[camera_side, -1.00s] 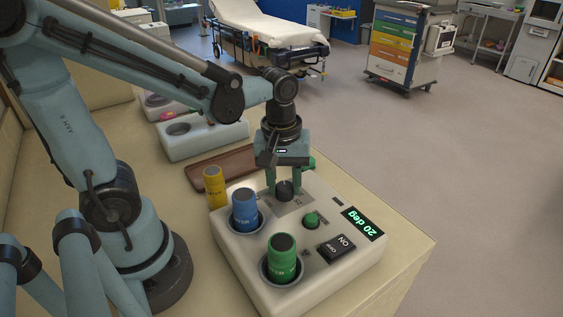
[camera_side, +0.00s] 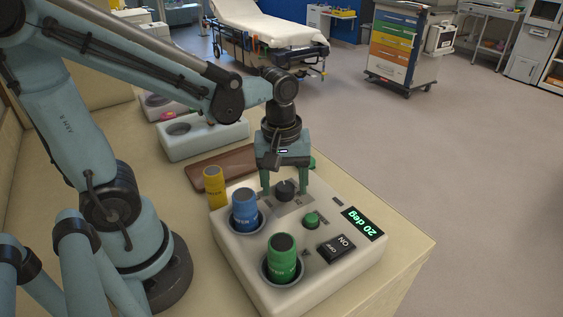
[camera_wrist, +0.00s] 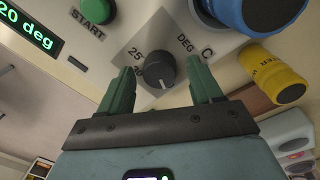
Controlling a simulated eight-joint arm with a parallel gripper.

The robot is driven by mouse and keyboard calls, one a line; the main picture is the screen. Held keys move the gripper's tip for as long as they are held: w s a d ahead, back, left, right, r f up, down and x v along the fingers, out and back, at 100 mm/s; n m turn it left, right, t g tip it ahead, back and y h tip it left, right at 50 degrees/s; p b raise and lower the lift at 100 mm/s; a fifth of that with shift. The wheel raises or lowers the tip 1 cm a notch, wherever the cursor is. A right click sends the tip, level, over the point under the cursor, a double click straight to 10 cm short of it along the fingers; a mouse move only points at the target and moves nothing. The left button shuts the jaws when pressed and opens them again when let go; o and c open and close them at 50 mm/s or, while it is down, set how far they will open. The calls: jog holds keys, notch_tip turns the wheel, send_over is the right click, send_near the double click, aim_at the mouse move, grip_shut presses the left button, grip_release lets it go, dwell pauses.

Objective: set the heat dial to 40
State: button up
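The heat dial (camera_side: 285,190) is a dark round knob on the white machine (camera_side: 232,243). In the wrist view the dial (camera_wrist: 159,70) sits on a grey plate marked "DEG C" with a "25" beside it. The display (camera_side: 362,223) reads "20 deg". My gripper (camera_side: 285,188) points down over the dial, with one finger on each side of it. In the wrist view my gripper (camera_wrist: 160,82) is open, with gaps between both fingers and the dial. Part of the dial's scale is too small to read.
On the machine are a green START button (camera_side: 311,220), a black ON switch (camera_side: 336,248), and blue (camera_side: 245,210) and green (camera_side: 282,258) canisters in wells. A yellow canister (camera_side: 214,187) stands beside it. A brown tray (camera_side: 222,168) and a white holder (camera_side: 203,138) lie behind.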

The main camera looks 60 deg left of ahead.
notch_tip(320, 180, up, 12)
jog(key=shift+s, duration=0.25)
dwell(0.6)
jog(key=shift+a, duration=0.1)
jog(key=m+t, duration=0.5)
jog(key=m, duration=0.3)
send_over(281, 185)
jog(key=a, duration=0.1)
jog(key=f, duration=0.5)
jog(key=shift+w, duration=0.35)
jog(key=m, duration=0.1)
jog(key=f+m+t, duration=0.1)
jog(key=m, duration=0.1)
jog(key=shift+w+a+f+t, duration=0.15)
jog(key=shift+a+f+t, duration=0.05)
jog(key=shift+t, duration=0.1)
jog(key=shift+c, duration=0.5)
